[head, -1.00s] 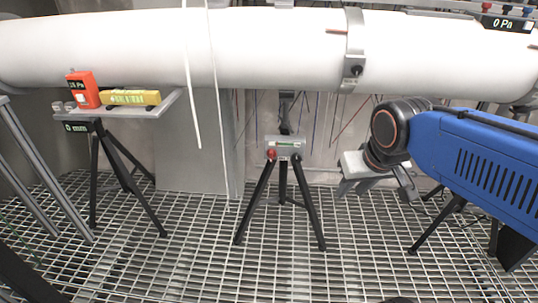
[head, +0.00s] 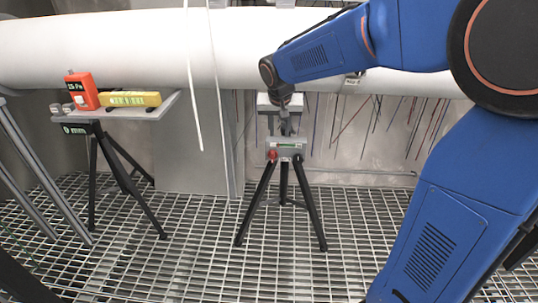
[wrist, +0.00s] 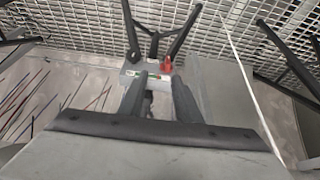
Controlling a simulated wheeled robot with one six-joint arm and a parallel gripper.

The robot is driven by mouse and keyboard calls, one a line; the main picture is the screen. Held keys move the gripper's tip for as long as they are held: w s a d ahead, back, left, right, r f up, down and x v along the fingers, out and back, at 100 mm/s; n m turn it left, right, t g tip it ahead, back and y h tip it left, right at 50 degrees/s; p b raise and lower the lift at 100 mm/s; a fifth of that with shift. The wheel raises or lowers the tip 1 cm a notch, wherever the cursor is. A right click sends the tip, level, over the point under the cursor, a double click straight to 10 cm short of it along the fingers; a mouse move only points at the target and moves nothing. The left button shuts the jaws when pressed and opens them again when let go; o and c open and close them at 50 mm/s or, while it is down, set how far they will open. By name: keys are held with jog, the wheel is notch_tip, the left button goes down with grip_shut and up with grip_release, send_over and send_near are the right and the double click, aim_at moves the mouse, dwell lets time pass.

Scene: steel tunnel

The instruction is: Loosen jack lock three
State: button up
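The middle tripod jack has a grey head (head: 286,146) with a small lit green display and a red knob (head: 272,155) on its left side. In the wrist view the jack head (wrist: 131,74) appears upside down with its red knob (wrist: 167,62) to the right. My gripper (head: 285,122) is just above the jack head, in front of its post. In the wrist view my gripper (wrist: 158,82) has its two fingers apart, pointing at the jack head, with a dark post visible in the gap. I cannot tell whether they touch anything. No label three shows.
The white pipe (head: 120,45) runs across above. A left tripod (head: 122,180) carries a shelf (head: 150,112) with an orange meter (head: 83,90) and a yellow level (head: 130,99). Thin white lines hang left of the jack. The grating floor (head: 200,260) around the legs is open.

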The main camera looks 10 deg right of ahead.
jog(key=w+a+f, duration=0.1)
jog(key=w+a, duration=0.1)
jog(key=w, duration=0.1)
send_near(272, 154)
jog(key=x, duration=1)
jog(key=shift+w+d+f, duration=0.1)
grip_shut()
